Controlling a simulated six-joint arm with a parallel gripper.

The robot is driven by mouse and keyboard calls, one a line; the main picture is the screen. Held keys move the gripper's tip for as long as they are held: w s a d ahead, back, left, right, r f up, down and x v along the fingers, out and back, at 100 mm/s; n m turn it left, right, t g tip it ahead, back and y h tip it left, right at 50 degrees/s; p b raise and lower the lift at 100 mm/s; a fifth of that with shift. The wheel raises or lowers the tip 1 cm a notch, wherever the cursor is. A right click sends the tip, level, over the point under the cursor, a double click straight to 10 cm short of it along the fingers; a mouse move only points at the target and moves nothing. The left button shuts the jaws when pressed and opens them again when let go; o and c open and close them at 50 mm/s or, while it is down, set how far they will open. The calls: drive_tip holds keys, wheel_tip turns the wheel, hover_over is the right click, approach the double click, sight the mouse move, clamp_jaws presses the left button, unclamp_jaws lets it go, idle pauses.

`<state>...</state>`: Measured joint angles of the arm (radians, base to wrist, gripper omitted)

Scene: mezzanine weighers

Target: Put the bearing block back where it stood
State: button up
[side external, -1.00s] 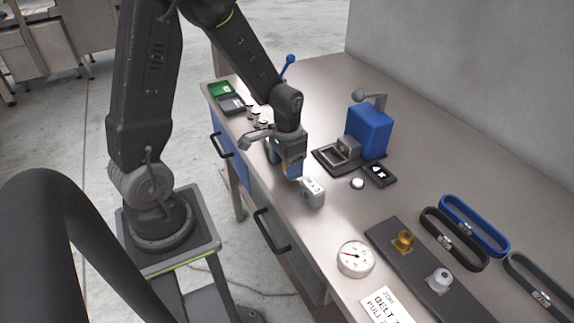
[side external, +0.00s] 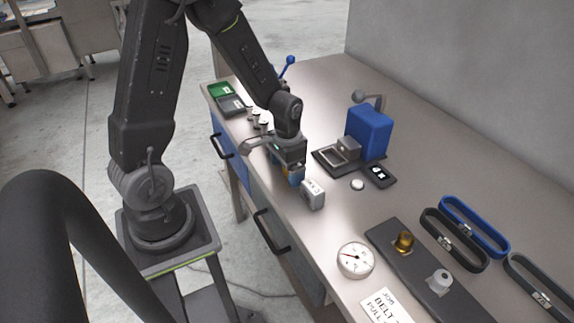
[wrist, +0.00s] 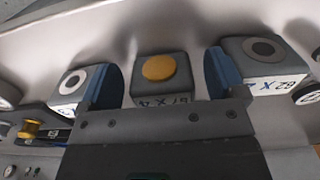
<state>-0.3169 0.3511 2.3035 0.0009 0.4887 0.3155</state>
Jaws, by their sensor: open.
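My gripper (side external: 291,170) is low over the near part of the bench, its jaws open. In the wrist view, its blue-lined fingers (wrist: 163,78) stand on either side of a grey block with a yellow disc (wrist: 160,88) and a partly covered label, with gaps on both sides. A grey block with a dark round bore (wrist: 262,62) and a label starting "62 X" is beyond the right finger. A similar block (wrist: 80,88) is beyond the left finger. One labelled block (side external: 312,194) shows beside the gripper in the side view. I cannot tell which is the bearing block.
A dial gauge (side external: 355,259), a dark strip with fittings (side external: 415,262) and belts (side external: 474,226) lie to the right. Small round weights (side external: 262,122) are to the left.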

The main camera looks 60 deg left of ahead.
wheel_tip(320, 180, up, 12)
drive_tip(key=s+d+r+t, duration=0.5)
drive_tip(key=s+d+r, duration=0.5)
drive_tip(key=shift+s+r+t, duration=0.15)
drive_tip(key=shift+s+t, duration=0.15)
drive_tip(key=shift+s, duration=0.1)
idle(1.2)
